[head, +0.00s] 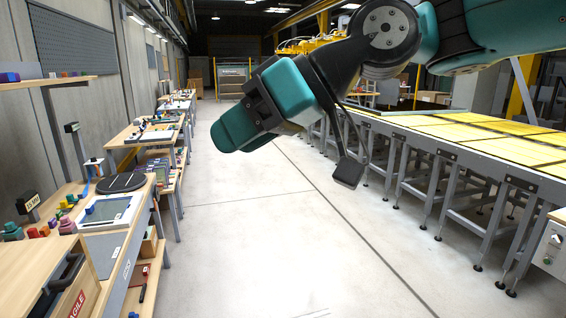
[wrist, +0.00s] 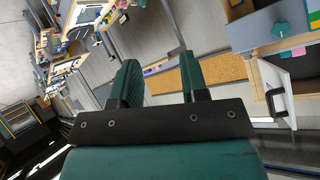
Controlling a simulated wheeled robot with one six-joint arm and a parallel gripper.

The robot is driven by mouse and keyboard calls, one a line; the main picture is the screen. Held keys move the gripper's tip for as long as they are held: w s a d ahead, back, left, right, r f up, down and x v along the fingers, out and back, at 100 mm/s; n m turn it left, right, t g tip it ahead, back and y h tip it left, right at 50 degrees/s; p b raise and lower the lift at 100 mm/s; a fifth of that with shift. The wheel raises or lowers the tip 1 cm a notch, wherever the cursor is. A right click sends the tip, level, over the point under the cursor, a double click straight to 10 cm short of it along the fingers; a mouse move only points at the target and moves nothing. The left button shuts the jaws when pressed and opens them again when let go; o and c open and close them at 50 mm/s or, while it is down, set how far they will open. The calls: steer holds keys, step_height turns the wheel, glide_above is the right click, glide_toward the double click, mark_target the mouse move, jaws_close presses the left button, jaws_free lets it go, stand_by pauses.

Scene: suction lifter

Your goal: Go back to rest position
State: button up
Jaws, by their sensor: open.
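My gripper (head: 240,132) hangs in the air over the aisle in the head view, on a teal and black arm that reaches in from the upper right. In the wrist view my gripper (wrist: 160,82) shows two teal fingers standing apart, with nothing between them. The view there is strongly tilted. The gripper touches nothing that I can see.
Workbenches (head: 140,235) with small parts, a black round disc (head: 121,182) and a cardboard box (head: 75,292) line the left side. A conveyor table (head: 470,128) with yellow panels runs along the right. The grey floor (head: 270,240) between them is clear.

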steer(key=s+d+f+m+h+b, duration=0.2)
steer(key=s+d+f, duration=0.2)
steer(key=d+f, duration=0.2)
steer(key=s+d+f+m+h+b, duration=0.2)
steer(key=s+d+f, duration=0.3)
steer(key=f, duration=0.6)
steer(key=s+d+f+m+g+h+b, duration=0.1)
steer(key=s+d+f+m+h+b, duration=0.1)
steer(key=d+f, duration=0.7)
steer(key=s+h+b, duration=0.1)
steer(key=s, duration=0.1)
steer(key=shift+s, duration=0.3)
steer(key=shift+a, duration=0.2)
